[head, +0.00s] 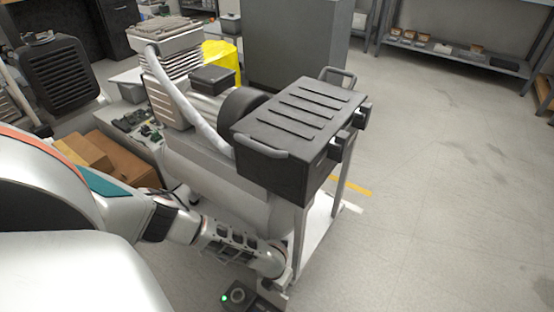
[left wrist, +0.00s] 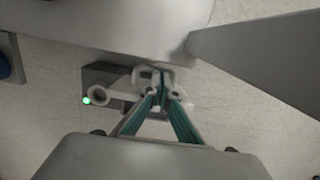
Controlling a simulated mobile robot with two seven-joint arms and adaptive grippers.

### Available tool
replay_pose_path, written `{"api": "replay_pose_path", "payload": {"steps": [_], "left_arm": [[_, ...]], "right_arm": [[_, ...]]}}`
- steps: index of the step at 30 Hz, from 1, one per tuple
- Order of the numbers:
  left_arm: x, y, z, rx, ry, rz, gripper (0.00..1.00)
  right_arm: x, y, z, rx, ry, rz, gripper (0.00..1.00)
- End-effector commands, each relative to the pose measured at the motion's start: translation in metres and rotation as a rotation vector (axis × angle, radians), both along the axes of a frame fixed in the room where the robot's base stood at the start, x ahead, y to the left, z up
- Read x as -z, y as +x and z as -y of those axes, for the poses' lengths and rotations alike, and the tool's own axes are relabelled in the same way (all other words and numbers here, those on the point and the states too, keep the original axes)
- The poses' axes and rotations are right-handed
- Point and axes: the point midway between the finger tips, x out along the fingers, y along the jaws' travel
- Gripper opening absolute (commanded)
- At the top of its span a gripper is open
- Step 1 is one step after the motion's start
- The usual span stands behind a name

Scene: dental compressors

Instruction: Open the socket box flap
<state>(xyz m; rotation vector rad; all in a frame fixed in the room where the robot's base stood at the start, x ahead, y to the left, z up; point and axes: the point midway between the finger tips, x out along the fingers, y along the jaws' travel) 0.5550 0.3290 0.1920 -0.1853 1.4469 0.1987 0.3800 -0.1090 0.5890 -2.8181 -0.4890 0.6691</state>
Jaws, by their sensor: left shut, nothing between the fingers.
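The socket box is a small dark box (left wrist: 100,74) with a lit green light and a pale round ring on it, left of and behind my fingertips in the left wrist view. In the head view the box (head: 238,298) shows at the bottom edge, partly cut off. My left gripper (left wrist: 162,88) has its teal-sided fingers converging to closed tips, with nothing between them. The tips overlap the right end of the box in the picture; I cannot tell whether they touch it. The flap's position is not clear. In the head view my left wrist hides the fingers. My right gripper is not in view.
A compressor on a stand fills the middle, with a black ribbed box (head: 300,120) with handles on top. A cardboard box (head: 120,160) lies behind my left arm. A grey shelf (head: 455,50) stands at the back right. The floor on the right is clear.

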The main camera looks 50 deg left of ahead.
Motion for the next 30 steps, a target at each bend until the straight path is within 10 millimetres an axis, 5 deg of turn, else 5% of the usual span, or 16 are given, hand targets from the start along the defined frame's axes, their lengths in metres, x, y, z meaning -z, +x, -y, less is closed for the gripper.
{"api": "replay_pose_path", "payload": {"steps": [20,30], "left_arm": [[-0.002,0.002,0.000,0.001,-0.001,0.001,0.00],[-0.044,-0.002,0.000,0.001,-0.001,0.002,0.00]], "right_arm": [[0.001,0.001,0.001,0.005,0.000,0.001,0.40],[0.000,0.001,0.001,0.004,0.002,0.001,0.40]]}}
